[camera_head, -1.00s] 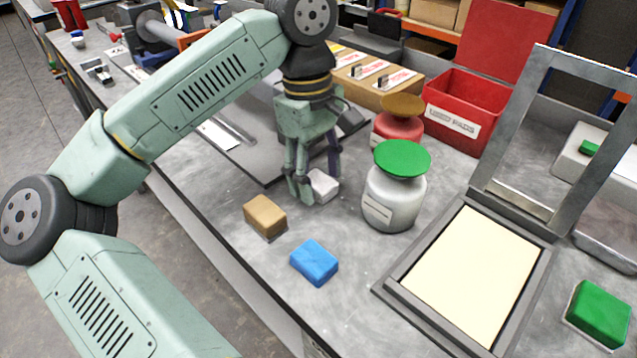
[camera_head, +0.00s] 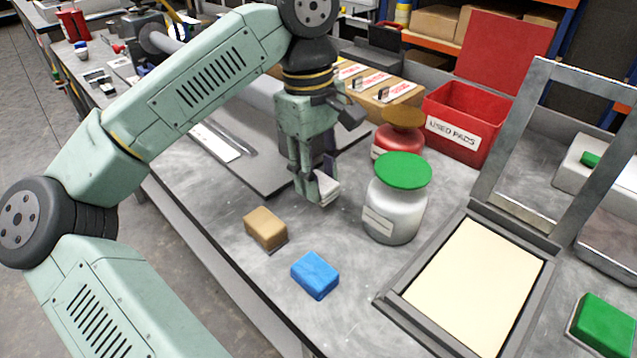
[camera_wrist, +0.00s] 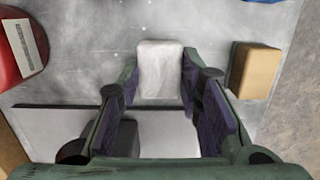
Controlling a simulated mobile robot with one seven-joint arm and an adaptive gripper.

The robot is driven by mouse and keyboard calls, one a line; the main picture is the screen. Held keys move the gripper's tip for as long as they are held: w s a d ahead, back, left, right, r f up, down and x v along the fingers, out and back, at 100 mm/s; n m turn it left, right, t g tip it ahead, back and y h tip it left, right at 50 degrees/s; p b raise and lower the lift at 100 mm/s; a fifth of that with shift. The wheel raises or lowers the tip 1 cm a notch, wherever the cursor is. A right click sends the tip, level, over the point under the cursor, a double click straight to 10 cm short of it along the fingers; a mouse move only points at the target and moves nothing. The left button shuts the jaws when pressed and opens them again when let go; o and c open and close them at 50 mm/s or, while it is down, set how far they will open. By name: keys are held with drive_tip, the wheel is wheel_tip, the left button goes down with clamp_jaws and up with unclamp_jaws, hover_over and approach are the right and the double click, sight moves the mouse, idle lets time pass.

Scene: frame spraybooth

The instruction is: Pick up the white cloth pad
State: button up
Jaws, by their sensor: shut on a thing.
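The white cloth pad (camera_head: 326,186) is held between the fingertips of my gripper (camera_head: 316,190) in the head view. My gripper points down and is shut on the pad, partly covering it. The pad appears at or slightly above the grey bench; the exact gap is hard to tell. In the wrist view the pad (camera_wrist: 159,70) lies between the two fingers of my gripper (camera_wrist: 160,85), seen as a pale block.
A tan block (camera_head: 265,229) and a blue block (camera_head: 315,275) lie in front. A grey jar with green lid (camera_head: 403,170) stands close on the right, with a red jar (camera_head: 385,142) behind. A red "USED PADS" bin (camera_head: 462,112) and a hinged frame (camera_head: 470,285) are further right.

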wheel_tip(320, 180, up, 16)
drive_tip(key=p, duration=0.1)
drive_tip(key=shift+f, duration=0.1)
drive_tip(key=shift+o, duration=0.9)
drive_tip(key=c, duration=0.4)
